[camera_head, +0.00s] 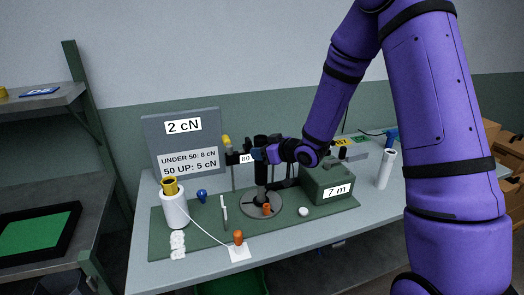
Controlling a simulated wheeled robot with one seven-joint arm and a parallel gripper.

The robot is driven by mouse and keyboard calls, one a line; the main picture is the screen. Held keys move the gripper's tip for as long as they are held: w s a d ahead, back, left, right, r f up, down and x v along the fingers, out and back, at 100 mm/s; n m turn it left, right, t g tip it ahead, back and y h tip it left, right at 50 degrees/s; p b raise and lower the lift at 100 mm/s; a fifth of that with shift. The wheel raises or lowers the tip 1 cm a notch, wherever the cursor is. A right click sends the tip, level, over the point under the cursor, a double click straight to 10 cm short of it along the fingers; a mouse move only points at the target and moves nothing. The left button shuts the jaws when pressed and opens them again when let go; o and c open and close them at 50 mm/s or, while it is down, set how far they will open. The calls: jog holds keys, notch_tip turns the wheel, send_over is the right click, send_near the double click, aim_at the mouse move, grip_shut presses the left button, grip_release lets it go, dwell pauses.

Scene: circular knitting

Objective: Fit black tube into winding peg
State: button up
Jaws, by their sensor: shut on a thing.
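My gripper (263,154) is at the end of the purple arm, above the middle of the green mat. It is small in view and shut on a dark upright piece that looks like the black tube (261,173). The tube stands roughly upright over a round grey disc (274,212). I cannot tell whether its lower end touches the disc or a peg there. The winding peg cannot be made out separately; dark parts and my gripper crowd that spot.
A white cone with a yellow top (174,208) stands left, its yarn running to an orange piece (238,237). A green box (330,184) marked 7 m stands right of the disc. A sign board (152,135) is behind. A white cylinder (386,170) stands further right.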

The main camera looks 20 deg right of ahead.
aim_at(262, 166)
jog(key=shift+f, duration=3)
dwell(5.0)
